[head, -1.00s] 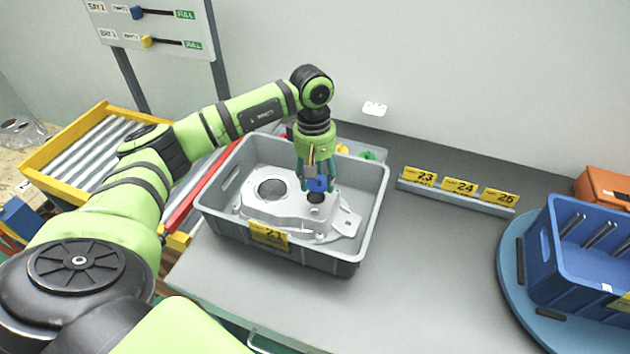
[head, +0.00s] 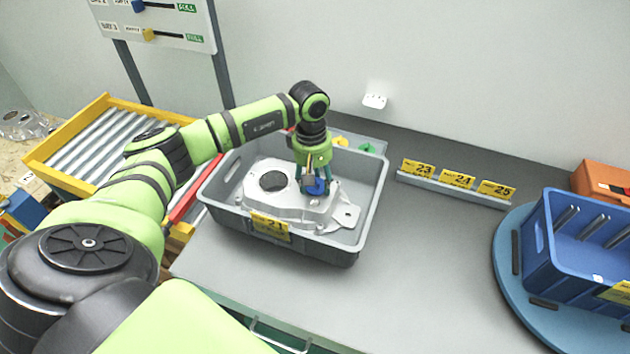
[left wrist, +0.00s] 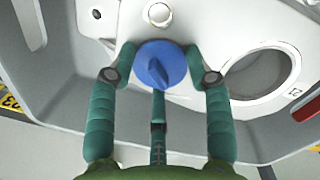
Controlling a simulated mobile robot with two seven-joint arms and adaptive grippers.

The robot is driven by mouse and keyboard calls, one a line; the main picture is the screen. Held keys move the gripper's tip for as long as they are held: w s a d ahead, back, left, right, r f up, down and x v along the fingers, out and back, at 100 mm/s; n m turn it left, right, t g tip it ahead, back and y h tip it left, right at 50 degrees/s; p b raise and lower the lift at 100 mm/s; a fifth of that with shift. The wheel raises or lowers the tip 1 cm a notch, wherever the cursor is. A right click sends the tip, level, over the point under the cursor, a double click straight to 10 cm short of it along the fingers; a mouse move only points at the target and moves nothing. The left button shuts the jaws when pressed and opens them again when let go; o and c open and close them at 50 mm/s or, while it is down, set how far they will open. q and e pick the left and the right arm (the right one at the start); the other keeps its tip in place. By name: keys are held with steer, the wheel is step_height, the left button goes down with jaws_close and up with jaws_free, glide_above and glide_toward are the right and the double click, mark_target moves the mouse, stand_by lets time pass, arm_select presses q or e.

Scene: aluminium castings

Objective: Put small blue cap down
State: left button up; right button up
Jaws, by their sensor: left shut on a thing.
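The small blue cap (head: 316,187) is held between the fingers of my left gripper (head: 313,184), low over the aluminium casting (head: 342,213) in the grey crate (head: 374,212). The small hole seen earlier under the cap is now covered. I cannot tell whether the cap touches the casting. My right gripper is not in view.
The crate bears a yellow label 21 (head: 270,226), and its walls surround my gripper. A label rail (head: 453,189) and a blue bin (head: 590,255) on a round blue base stand right. The middle tabletop is clear.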

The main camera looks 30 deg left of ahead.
arm_select(q)
steer(key=shift+s+d+f+b, duration=0.15)
steer(key=shift+s+f+b, duration=0.25)
steer(key=shift+f, duration=0.35)
steer(key=o, duration=0.7)
steer(key=shift+w+f, duration=0.1)
steer(key=shift+w, duration=0.15)
